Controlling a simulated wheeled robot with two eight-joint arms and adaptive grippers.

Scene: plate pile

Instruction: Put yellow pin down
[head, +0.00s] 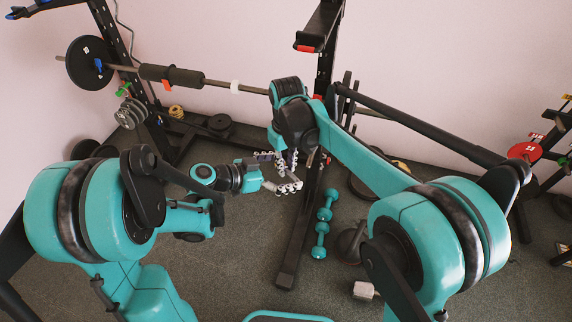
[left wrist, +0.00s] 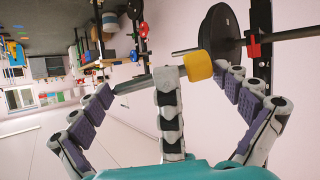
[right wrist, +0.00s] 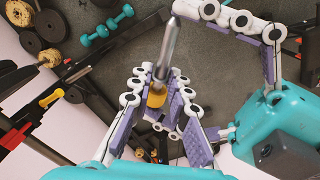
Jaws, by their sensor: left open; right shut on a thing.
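The yellow pin has a metal shaft (right wrist: 167,50) and a yellow end (right wrist: 157,96). My right gripper (right wrist: 158,100) is shut on the yellow end, with the shaft pointing away from its palm. In the left wrist view a yellow end (left wrist: 199,66) and metal shaft lie across, beyond the middle finger. My left gripper (left wrist: 178,98) is open, its fingers spread either side of it; I cannot tell whether they touch it. In the head view my left gripper (head: 287,174) sits just below my right one, and the pin is too small to make out.
A rack with a long barbell (head: 215,84) and a black plate (head: 90,63) stands behind. Teal dumbbells (head: 323,222) lie on the floor right of the rack's black foot (head: 296,240). A grey-white block (head: 364,290) lies nearer. Carpet left of the foot is mostly clear.

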